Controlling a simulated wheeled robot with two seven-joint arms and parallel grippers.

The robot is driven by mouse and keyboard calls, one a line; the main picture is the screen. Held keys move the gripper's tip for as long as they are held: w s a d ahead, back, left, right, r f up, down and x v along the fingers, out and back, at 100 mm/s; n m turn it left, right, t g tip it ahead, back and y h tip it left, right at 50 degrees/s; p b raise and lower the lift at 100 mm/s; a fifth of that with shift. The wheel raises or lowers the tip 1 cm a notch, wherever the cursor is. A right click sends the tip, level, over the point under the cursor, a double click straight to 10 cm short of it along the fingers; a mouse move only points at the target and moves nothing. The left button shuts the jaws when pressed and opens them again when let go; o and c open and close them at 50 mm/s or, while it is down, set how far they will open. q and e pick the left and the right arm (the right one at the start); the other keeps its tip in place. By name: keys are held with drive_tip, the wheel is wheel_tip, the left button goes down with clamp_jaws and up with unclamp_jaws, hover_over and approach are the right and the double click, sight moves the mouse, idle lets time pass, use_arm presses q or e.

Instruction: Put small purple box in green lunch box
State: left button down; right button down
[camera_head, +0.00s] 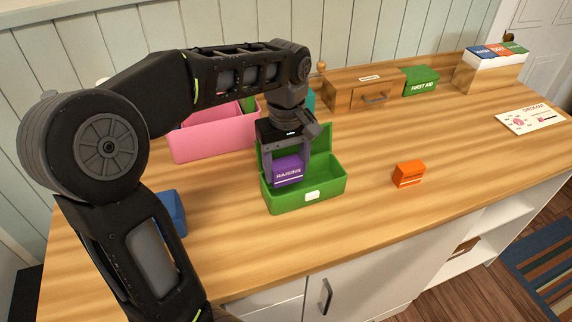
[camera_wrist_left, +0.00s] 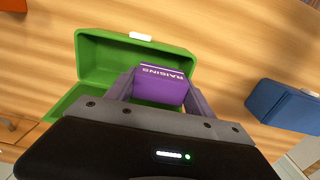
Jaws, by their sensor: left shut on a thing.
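The small purple box (camera_head: 287,171), labelled RAISINS, is between the fingers of my left gripper (camera_head: 287,165). The gripper is shut on it and points down over the open green lunch box (camera_head: 318,196). In the head view the purple box shows inside the outline of the lunch box, above its front wall. The left wrist view shows the purple box (camera_wrist_left: 160,86) between the fingers, with the green lunch box (camera_wrist_left: 110,60) around and behind it. Whether the purple box touches the lunch box floor is hidden. My right gripper is not in view.
A pink container (camera_head: 200,142) stands behind left, partly behind my arm. A blue box (camera_head: 172,212) is at the left. An orange box (camera_head: 408,174) stands to the right on the wooden counter. A wooden drawer box (camera_head: 352,95) is at the back. The right front counter is clear.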

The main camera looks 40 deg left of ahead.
use_arm(q)
drive_tip(key=shift+f, duration=0.45)
drive_tip(key=shift+c, duration=1.9)
unclamp_jaws()
drive_tip(key=shift+r, duration=0.1)
